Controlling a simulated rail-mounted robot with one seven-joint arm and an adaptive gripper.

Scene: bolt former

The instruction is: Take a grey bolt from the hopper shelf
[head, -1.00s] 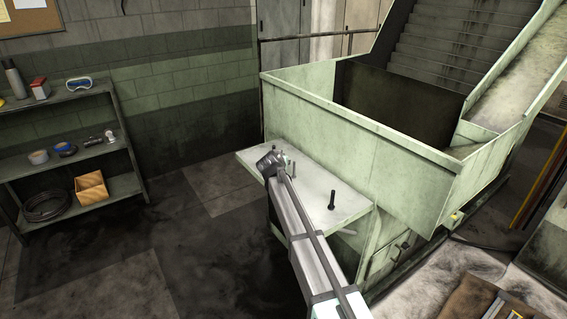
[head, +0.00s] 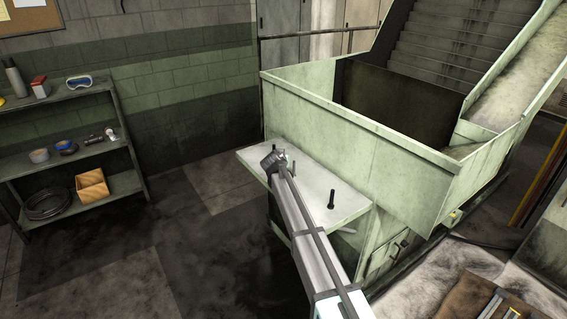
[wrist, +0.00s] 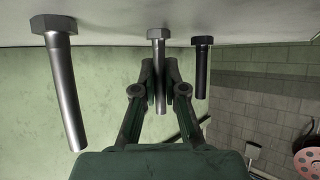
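The pale hopper shelf (head: 343,180) juts from the front of the green hopper. My gripper (wrist: 159,78) is at its far left part, low over the shelf; it also shows small in the head view (head: 279,161). In the wrist view, the shelf is along the top and bolts point down from it, heads against it. The middle grey bolt (wrist: 158,62) is between my two fingers, which appear closed on its shank. A larger grey bolt (wrist: 66,90) stands to the left, apart. A dark bolt (wrist: 201,68) stands just right of the fingers; a dark bolt (head: 331,199) stands on the shelf's near part.
The hopper wall (head: 350,125) rises behind the shelf. A shelving rack (head: 70,150) with a cardboard box (head: 92,184) and other items stands at the left by the brick wall. The floor between rack and hopper is clear.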

